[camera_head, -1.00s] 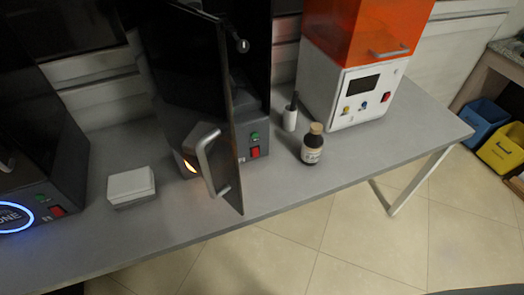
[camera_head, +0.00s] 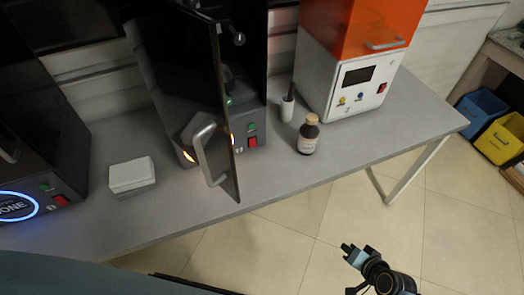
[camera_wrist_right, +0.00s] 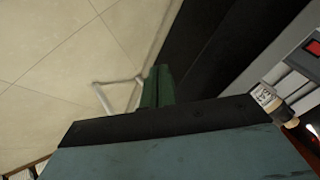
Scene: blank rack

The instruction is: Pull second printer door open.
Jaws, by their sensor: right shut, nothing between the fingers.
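The second printer (camera_head: 257,128) is the dark one in the middle of the table. Its black door (camera_head: 180,75) stands ajar, swung out toward me over the table's front, with a lit interior glimpsed behind it. The grey curved handle (camera_head: 200,150) is on the door's outer face near the free edge. My right gripper (camera_head: 354,254) is low at the right, in front of the table over the floor, well apart from the door. It is shut and empty. Its fingers show as a dark green block in the right wrist view (camera_wrist_right: 158,87). My left gripper is out of view.
A brown bottle (camera_head: 308,136) and a small white holder (camera_head: 287,108) stand right of the door. An orange and white printer (camera_head: 355,75) is at the right. A white box (camera_head: 131,175) and another dark printer (camera_head: 40,160) are at the left. Floor in front is clear.

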